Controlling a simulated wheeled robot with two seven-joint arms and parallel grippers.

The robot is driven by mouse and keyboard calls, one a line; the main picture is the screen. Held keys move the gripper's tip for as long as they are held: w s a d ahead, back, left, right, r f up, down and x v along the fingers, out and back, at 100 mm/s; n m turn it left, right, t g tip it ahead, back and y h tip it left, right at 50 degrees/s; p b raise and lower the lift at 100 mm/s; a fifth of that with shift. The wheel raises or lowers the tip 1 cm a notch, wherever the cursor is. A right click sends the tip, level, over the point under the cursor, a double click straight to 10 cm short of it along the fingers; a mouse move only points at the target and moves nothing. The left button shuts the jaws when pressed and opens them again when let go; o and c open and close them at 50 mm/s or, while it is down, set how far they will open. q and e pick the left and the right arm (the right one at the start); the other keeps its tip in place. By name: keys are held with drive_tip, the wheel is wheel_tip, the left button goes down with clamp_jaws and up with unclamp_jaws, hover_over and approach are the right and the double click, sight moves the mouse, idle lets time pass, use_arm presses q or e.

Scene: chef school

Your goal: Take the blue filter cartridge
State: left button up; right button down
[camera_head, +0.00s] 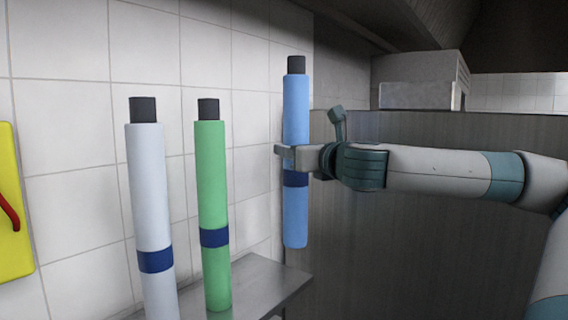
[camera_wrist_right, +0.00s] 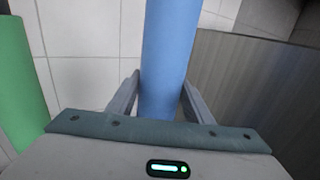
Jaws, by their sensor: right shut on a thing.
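The blue filter cartridge (camera_head: 296,105) is a tall light-blue cylinder with a black cap and a dark blue band. My right gripper (camera_head: 286,152) is shut on it around its middle, just above the band. The cartridge is upright, and its lower end shows in full, seemingly clear of the metal shelf. In the right wrist view the blue cartridge (camera_wrist_right: 170,50) stands between the two fingers (camera_wrist_right: 158,98). My left gripper is not in view.
A green cartridge (camera_head: 211,180) and a white cartridge (camera_head: 148,195) stand upright to the left. A metal shelf (camera_head: 268,283) lies below, against the tiled wall. A yellow board (camera_head: 12,220) is at the far left. A grey metal panel (camera_head: 420,240) is behind my right arm.

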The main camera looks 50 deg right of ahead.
sight(307, 142)
drive_tip(key=shift+s+d+r+b, duration=0.35)
drive_tip(key=shift+s+d+r, duration=0.5)
drive_tip(key=shift+s+r, duration=0.1)
drive_tip(key=shift+f, duration=0.1)
